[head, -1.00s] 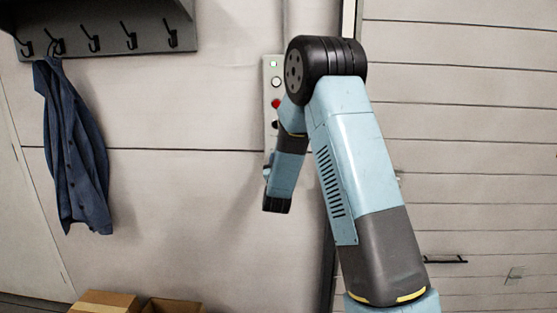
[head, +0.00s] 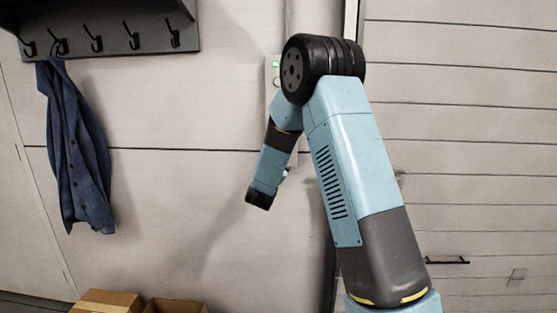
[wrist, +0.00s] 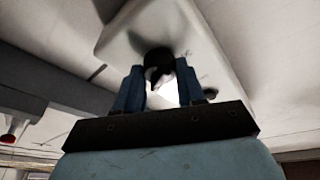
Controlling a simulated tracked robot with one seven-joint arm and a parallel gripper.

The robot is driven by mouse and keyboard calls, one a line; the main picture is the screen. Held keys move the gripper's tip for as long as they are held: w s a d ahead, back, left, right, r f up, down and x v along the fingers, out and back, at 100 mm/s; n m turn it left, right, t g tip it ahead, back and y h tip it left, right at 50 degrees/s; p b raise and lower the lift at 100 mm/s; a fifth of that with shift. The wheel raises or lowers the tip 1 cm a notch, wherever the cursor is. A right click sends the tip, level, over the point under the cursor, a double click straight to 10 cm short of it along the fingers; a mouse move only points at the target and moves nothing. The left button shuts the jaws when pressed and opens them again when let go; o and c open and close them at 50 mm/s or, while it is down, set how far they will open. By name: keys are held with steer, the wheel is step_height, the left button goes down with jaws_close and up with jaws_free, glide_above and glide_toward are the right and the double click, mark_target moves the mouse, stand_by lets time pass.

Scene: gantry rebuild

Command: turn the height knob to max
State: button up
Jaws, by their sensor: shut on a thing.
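The black knob (wrist: 157,58) sits on the face of a pale control panel (wrist: 125,30) in the wrist view. My gripper (wrist: 160,76) has its two blue fingers on either side of the knob and is shut on it. The knob's pointer and scale cannot be read; a bright patch shows between the fingers. The knob and my fingertips are hidden there.
A blue jacket (head: 78,150) hangs from a hook rack (head: 110,25) at the left. A slatted shutter door (head: 460,150) is on the right. The wall between jacket and arm is clear.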

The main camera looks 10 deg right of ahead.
steer(key=shift+a+f+m, duration=0.1)
steer(key=shift+f+m, duration=0.1)
steer(key=shift+m, duration=0.2)
steer(key=o, duration=1)
steer(key=shift+r, duration=0.15)
steer(key=shift+o, duration=0.2)
steer(key=v, duration=1.3)
steer(key=shift+s+a, duration=0.25)
